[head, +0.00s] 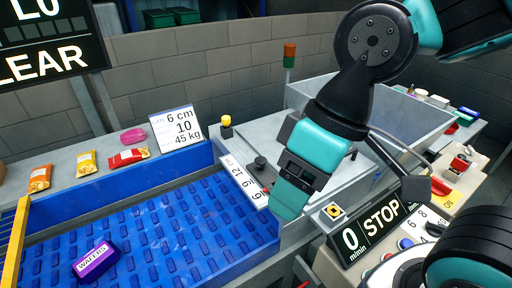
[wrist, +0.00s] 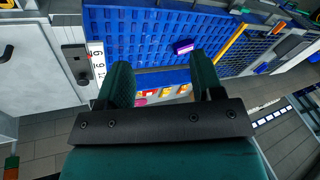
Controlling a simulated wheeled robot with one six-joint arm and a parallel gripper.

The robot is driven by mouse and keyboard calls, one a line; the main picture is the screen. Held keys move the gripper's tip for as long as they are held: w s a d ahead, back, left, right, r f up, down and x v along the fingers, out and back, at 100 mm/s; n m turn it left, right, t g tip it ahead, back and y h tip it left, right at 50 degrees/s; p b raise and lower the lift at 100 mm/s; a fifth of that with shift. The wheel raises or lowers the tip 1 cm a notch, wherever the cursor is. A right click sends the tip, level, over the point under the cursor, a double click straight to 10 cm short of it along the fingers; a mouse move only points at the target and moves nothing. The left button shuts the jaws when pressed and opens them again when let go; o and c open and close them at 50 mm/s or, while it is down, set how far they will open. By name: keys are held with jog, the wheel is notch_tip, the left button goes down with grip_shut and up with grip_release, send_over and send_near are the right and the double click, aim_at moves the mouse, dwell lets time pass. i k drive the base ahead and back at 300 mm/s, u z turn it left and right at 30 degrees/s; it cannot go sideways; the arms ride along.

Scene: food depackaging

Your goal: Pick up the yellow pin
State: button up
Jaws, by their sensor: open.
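The yellow pin (head: 226,120) stands upright in a dark holder at the back right corner of the blue belt, beside the white card. I cannot make it out in the wrist view, where my left finger covers part of that area. My gripper (head: 288,205) is to the right of the pin and nearer the camera, over the belt's right edge. In the wrist view my gripper (wrist: 162,78) is open, its two green fingers apart with nothing held between them.
A white scale strip (head: 243,182) and black knob (head: 260,164) lie between pin and gripper. The number card (head: 176,129) stands left of the pin. A purple wafers pack (head: 94,260) lies on the blue belt (head: 190,220). Several packets lie on the back ledge.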

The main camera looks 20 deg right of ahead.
aim_at(226, 119)
jog(key=u, duration=2.35)
jog(key=k, duration=0.65)
jog(key=z, duration=1.65)
jog(key=i, duration=0.5)
jog(key=u, duration=0.05)
